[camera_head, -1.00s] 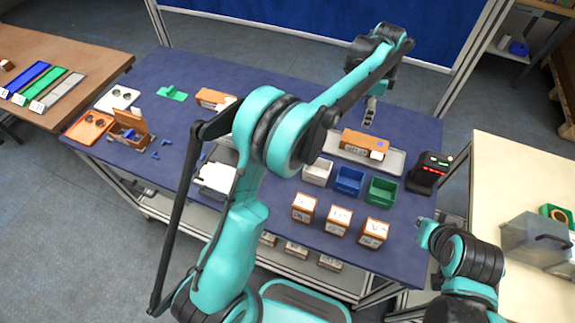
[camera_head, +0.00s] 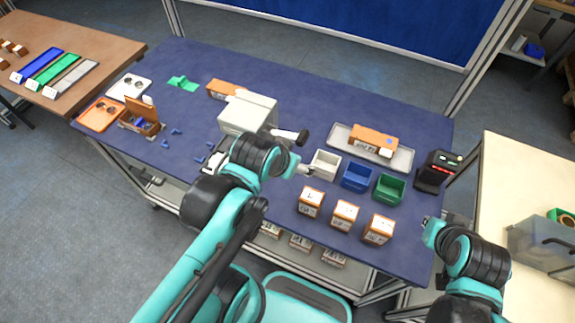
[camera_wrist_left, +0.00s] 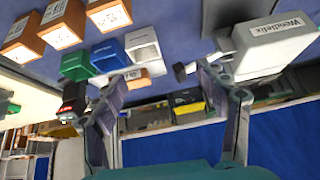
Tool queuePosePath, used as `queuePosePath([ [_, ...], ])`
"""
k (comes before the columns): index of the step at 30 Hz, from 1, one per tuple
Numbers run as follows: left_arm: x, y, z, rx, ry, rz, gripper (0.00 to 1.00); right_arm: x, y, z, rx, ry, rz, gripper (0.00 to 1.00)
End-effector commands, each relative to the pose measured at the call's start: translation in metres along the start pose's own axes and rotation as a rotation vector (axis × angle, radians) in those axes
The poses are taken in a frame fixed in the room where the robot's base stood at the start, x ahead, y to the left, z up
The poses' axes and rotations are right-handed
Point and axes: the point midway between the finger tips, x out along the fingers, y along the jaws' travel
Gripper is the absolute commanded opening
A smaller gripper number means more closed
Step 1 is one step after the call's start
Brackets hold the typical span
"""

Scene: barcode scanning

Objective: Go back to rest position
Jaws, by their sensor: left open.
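My left arm reaches in from the lower left in the head view, folded low over the table's front edge. Its left gripper (camera_head: 308,171) is partly hidden by the wrist and sits just left of the white bin. In the left wrist view the two fingers of the gripper (camera_wrist_left: 160,74) are spread wide with nothing between them. My right arm shows folded at the lower right in the head view; its gripper cannot be made out. An orange box (camera_head: 372,139) lies on the grey tray (camera_head: 403,160), clear of both arms.
White (camera_head: 325,165), blue (camera_head: 356,178) and green (camera_head: 389,189) bins stand right of my left gripper, with three labelled boxes in front. A white machine (camera_head: 247,112) stands behind my left wrist. A black scanner device (camera_head: 433,178) stands at the table's right edge.

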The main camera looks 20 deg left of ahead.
Motion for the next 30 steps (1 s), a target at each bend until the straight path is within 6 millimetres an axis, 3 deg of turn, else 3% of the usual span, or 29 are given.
queuePosePath([
  [4, 0.002, -0.002, 0.016, -0.057, 0.023, -0.006, 0.73, 0.000, 0.000, 0.000, 0.000, 0.000, 0.000, 0.00],
  [14, 0.003, -0.003, 0.018, -0.064, 0.026, -0.007, 0.73, 0.001, 0.000, 0.001, 0.000, 0.000, 0.000, 0.00],
  [17, 0.012, -0.002, 0.024, -0.063, 0.025, -0.007, 0.73, 0.009, 0.000, 0.006, 0.000, 0.000, 0.000, 0.00],
  [24, 0.053, -0.001, 0.051, -0.062, 0.025, -0.007, 0.73, 0.050, 0.000, 0.036, 0.000, 0.000, 0.000, 0.00],
  [30, 0.056, -0.001, 0.053, -0.062, 0.025, -0.007, 0.73, 0.053, 0.000, 0.038, 0.000, 0.000, 0.000, 0.00],
])
